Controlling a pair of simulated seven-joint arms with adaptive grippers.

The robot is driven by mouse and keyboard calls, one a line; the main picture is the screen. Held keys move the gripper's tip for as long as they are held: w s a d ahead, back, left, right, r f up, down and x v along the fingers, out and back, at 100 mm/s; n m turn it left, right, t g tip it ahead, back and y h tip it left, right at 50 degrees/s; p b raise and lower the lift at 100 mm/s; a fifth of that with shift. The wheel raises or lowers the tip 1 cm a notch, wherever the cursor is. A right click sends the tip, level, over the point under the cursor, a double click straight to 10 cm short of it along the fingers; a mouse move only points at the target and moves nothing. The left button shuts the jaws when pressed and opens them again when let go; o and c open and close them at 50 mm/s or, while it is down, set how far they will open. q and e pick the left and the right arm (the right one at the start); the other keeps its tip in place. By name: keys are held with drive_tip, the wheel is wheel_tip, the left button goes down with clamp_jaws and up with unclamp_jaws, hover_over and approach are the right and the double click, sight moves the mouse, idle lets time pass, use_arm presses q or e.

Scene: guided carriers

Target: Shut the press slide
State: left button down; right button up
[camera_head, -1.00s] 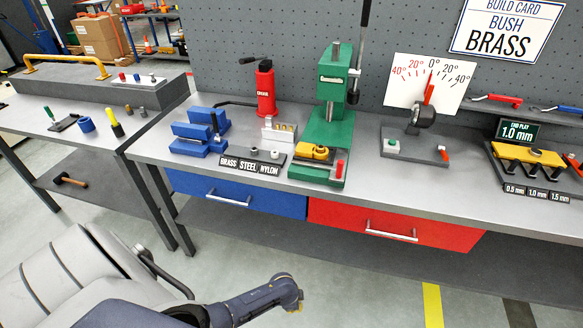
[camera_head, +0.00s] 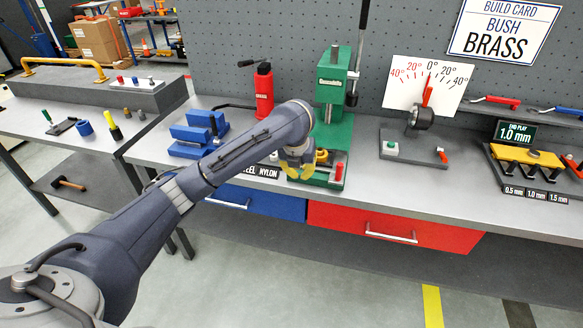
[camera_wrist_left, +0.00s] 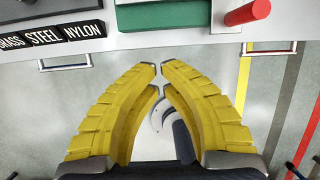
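The green press (camera_head: 333,90) stands at the middle of the bench. My left gripper (camera_head: 299,174) has yellow fingers and is at the front of the press base, near the slide. In the left wrist view its fingertips (camera_wrist_left: 159,67) nearly meet, with nothing between them. The green press base (camera_wrist_left: 178,14) shows beyond the tips, with the red peg (camera_wrist_left: 247,12) to its right. My right gripper is out of view.
Blue blocks (camera_head: 195,138) and a red hand press (camera_head: 264,92) stand left of the press. A dial fixture (camera_head: 420,118) stands to its right. Label plates (camera_wrist_left: 45,35) lie near the bench edge, left of the base. Drawers (camera_head: 390,226) are below.

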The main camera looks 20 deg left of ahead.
sight(302, 170)
use_arm(q)
drive_tip(key=w+f, duration=0.1)
drive_tip(key=f, duration=0.1)
drive_tip(key=w+a+f, duration=0.1)
drive_tip(key=w+f, duration=0.1)
drive_tip(key=w+a+f, duration=0.1)
drive_tip(key=f, duration=0.1)
drive_tip(key=shift+w, duration=0.15)
drive_tip(key=shift+w+a+f, duration=0.15)
drive_tip(key=shift+w+a, duration=0.05)
drive_tip(key=shift+w, duration=0.8)
drive_tip(key=shift+w+a, duration=0.2)
drive_tip(key=shift+w, duration=0.85)
